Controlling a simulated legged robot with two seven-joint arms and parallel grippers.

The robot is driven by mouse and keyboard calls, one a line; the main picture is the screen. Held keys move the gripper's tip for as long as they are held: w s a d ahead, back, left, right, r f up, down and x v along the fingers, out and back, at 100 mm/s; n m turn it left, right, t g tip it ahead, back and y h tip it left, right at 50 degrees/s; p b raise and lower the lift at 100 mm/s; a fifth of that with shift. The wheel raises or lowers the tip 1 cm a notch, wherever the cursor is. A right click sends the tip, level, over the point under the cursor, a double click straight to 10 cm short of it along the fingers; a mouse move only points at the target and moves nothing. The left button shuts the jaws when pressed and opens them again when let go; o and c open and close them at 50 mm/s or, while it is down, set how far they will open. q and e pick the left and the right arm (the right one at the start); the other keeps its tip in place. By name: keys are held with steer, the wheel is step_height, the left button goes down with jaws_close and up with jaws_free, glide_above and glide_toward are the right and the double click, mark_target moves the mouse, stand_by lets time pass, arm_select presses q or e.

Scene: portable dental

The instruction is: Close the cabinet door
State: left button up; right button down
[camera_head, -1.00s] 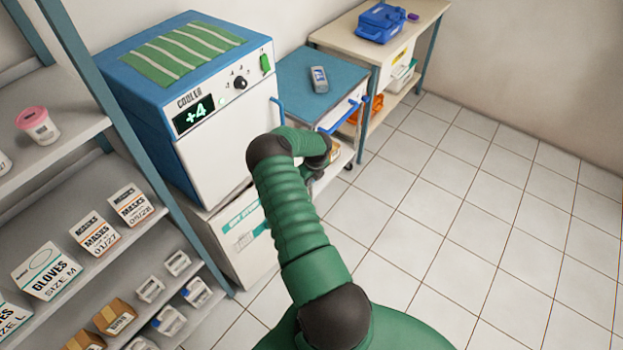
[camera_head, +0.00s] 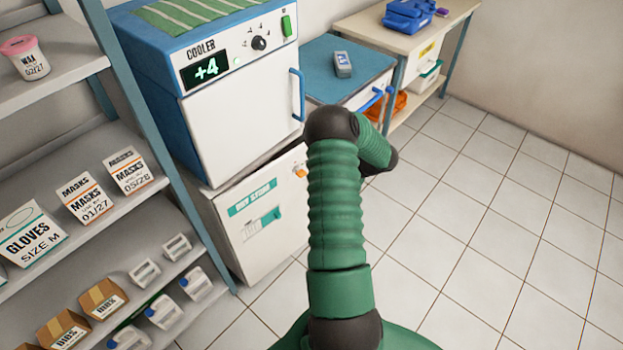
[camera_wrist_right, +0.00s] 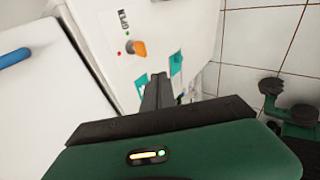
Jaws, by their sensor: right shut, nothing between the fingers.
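A white cabinet front (camera_head: 285,240) with a teal "DRY STORE" label and an orange knob (camera_head: 299,173) stands under the cooler. A dark gap runs along its top edge; I cannot tell if its door is fully closed. The right wrist view shows the same white front (camera_wrist_right: 195,25) and orange knob (camera_wrist_right: 133,49). My right gripper (camera_wrist_right: 158,78) is shut and empty, its fingertips appearing over the lower front by the teal marks; contact cannot be told. In the head view an arm of mine covers part of the cabinet's right side. My left gripper is not in view.
The cooler (camera_head: 240,115) has a shut-looking white door with a blue handle (camera_head: 297,95). A shelf rack (camera_head: 140,200) with boxes and bottles stands at left. A blue-topped cart (camera_head: 320,60) and a bench (camera_head: 365,25) stand behind. The tiled floor (camera_head: 480,230) at right is clear.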

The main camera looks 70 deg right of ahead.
step_height(320, 180, down, 5)
steer(key=s+d+m+t+h+b, duration=0.3)
steer(key=m+t+h+b, duration=0.3)
steer(key=m+b, duration=1)
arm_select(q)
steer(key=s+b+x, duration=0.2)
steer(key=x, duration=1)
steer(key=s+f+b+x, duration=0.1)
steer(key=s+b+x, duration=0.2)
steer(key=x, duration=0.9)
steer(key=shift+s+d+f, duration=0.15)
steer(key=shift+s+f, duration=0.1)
arm_select(e)
steer(key=w+d+r+m+t, duration=0.1)
steer(key=w+d+m, duration=0.3)
steer(key=w, duration=0.7)
steer(key=shift+w+d+r+t+h, duration=0.4)
steer(key=shift+d+r, duration=0.3)
steer(key=shift+r, duration=0.15)
